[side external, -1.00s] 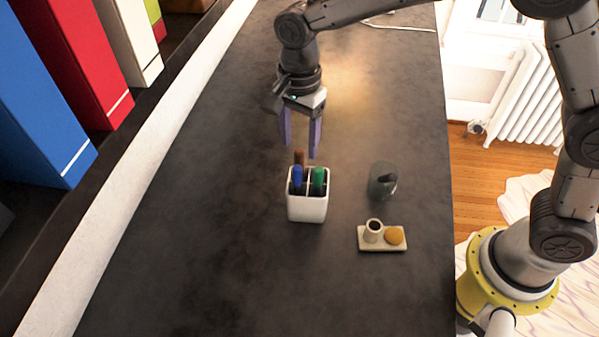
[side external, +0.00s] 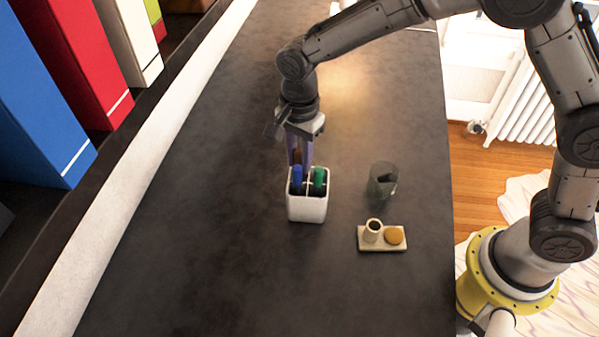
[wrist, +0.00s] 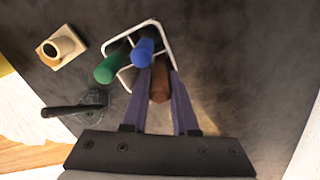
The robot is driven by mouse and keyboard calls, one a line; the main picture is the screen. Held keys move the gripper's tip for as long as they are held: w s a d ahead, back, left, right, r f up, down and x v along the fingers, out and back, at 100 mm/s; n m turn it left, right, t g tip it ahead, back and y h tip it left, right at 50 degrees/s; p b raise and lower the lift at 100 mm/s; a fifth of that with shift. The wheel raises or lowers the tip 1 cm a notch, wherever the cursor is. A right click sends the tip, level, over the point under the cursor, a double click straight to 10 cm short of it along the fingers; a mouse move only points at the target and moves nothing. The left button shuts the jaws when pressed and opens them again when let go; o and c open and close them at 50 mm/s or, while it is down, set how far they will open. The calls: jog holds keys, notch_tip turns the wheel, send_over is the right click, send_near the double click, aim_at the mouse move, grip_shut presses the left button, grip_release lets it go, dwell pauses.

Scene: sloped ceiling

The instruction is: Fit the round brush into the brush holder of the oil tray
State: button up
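A white divided pot (side external: 308,208) holds several upright handles: blue (side external: 297,178), green (side external: 319,178) and brown (wrist: 160,84). Their lower ends are hidden, so I cannot tell which is the round brush. The oil tray (side external: 386,247) is a small pale slab with a hollow upright cylinder, the brush holder (side external: 373,231), and an orange-yellow round piece (side external: 395,235). The holder (wrist: 63,45) looks empty in the wrist view. My gripper (wrist: 158,72) points down over the pot's back part. Its purple fingers are apart, one on each side of the brown handle, with no clear grip on it.
A dark see-through cup (side external: 382,181) with a dark stick-like thing in it stands right of the pot, behind the tray. The dark counter is clear in front and to the left. Folders (side external: 85,60) stand beyond the white ledge on the left.

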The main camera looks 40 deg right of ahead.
grip_shut()
notch_tip(320, 180, up, 11)
jog(key=shift+f, duration=0.1)
notch_tip(320, 180, up, 10)
jog(key=r, duration=0.1)
jog(key=s+d+n, duration=0.1)
jog(key=s+d, duration=0.2)
jog(key=s, duration=0.6)
jog(key=s+d, duration=0.2)
jog(key=s, duration=0.7)
notch_tip(320, 180, down, 21)
jog(key=shift+w+d, duration=0.15)
jog(key=shift+w, duration=0.1)
